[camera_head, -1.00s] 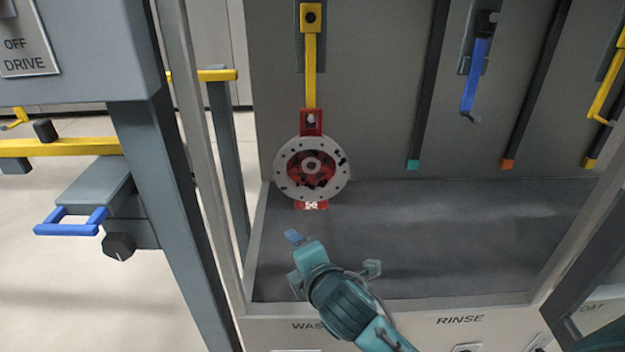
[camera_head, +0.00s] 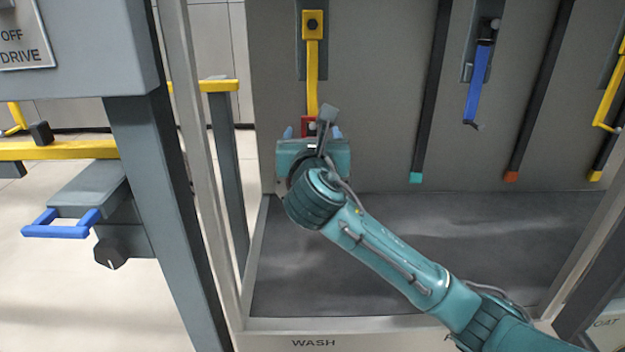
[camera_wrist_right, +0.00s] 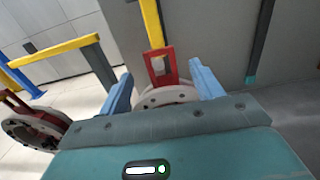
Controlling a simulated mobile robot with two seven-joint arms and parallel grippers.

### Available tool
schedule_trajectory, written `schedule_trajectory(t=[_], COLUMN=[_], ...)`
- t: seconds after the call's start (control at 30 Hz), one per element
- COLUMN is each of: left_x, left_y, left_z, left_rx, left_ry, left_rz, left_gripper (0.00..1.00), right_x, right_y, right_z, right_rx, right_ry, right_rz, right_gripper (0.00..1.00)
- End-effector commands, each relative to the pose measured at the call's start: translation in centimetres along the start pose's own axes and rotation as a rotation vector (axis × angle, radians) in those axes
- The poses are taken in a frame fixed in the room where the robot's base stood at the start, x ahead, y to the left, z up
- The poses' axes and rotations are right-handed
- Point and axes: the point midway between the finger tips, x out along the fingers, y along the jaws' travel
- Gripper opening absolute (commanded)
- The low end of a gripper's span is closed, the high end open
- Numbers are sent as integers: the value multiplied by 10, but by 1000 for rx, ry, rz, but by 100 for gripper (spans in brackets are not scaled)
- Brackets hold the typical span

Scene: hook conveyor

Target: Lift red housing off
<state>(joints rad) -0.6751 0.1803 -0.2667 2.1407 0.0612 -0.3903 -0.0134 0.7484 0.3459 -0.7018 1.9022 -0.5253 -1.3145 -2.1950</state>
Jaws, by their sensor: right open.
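The red housing (camera_head: 308,124) hangs from a yellow hook (camera_head: 312,75) on the back wall. My right gripper (camera_head: 312,131) is in front of it and hides most of it in the head view. In the right wrist view, the housing's red top loop (camera_wrist_right: 161,66) and pale round flange (camera_wrist_right: 166,96) show between the two blue fingers of my right gripper (camera_wrist_right: 160,90). The fingers are open, one on each side; I cannot tell whether they touch it. The lower part of the housing is hidden behind the gripper body. My left gripper is not in view.
A blue hook (camera_head: 477,85) and another yellow hook (camera_head: 605,95) hang further right. The grey basin floor (camera_head: 440,240) below is bare. A grey post (camera_head: 165,190) stands at left. Another red part with a round flange (camera_wrist_right: 35,128) shows at left in the wrist view.

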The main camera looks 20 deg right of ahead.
Motion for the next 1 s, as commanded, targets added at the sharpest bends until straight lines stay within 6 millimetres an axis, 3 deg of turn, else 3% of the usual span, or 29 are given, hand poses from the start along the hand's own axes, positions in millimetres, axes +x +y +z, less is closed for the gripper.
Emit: schedule_trajectory(t=[0.17,0.43,0.73,1.0], left_x=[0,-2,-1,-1], left_y=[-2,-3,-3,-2], left_z=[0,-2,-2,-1], left_rx=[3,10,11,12], left_ry=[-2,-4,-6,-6], left_rz=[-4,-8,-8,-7], left_gripper=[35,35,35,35], right_x=[13,51,57,57], right_y=[0,-1,0,-1], right_z=[2,5,5,5], right_rx=[2,1,2,2], right_ry=[0,1,0,0], right_rz=[0,0,2,2], right_gripper=[65,65,65,45])
